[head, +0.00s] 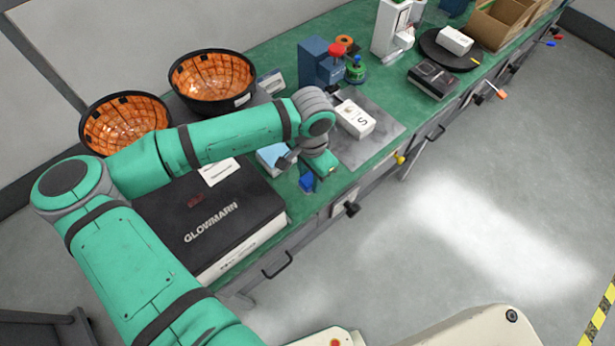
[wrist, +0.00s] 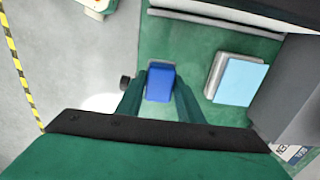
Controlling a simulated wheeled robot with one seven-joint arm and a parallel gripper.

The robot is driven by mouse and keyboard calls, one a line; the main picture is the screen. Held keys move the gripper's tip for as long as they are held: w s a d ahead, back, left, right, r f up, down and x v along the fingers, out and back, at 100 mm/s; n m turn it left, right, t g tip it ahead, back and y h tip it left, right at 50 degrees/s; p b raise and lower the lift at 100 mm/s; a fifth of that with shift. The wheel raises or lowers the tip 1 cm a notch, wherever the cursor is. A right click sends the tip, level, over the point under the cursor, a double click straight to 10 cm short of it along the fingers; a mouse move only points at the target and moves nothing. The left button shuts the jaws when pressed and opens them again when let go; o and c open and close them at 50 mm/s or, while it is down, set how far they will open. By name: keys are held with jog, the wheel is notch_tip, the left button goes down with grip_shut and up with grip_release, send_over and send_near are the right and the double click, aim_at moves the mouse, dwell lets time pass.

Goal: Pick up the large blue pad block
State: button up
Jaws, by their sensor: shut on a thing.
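The blue pad block (wrist: 160,83) is a small, solid blue block between my two fingers in the wrist view. It also shows in the head view (head: 307,183), just below my gripper (head: 313,174), close to the front edge of the green bench. In the wrist view my gripper (wrist: 160,90) is shut on the block, with one green finger on each side. My wrist hides part of the block in the head view. I cannot tell whether the block touches the bench.
A light blue-topped pad (wrist: 241,80) lies beside the block. A black GLOWMARN box (head: 215,215) is to the left. A white box (head: 355,118) lies on a grey mat (head: 380,135) to the right. Two orange-lined bowls (head: 213,82) stand behind. Floor is clear in front.

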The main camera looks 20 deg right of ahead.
jog(key=s+r, duration=0.7)
jog(key=s, duration=0.4)
jog(key=shift+s+d+r, duration=0.2)
jog(key=shift+s+d, duration=0.1)
jog(key=shift+s, duration=0.1)
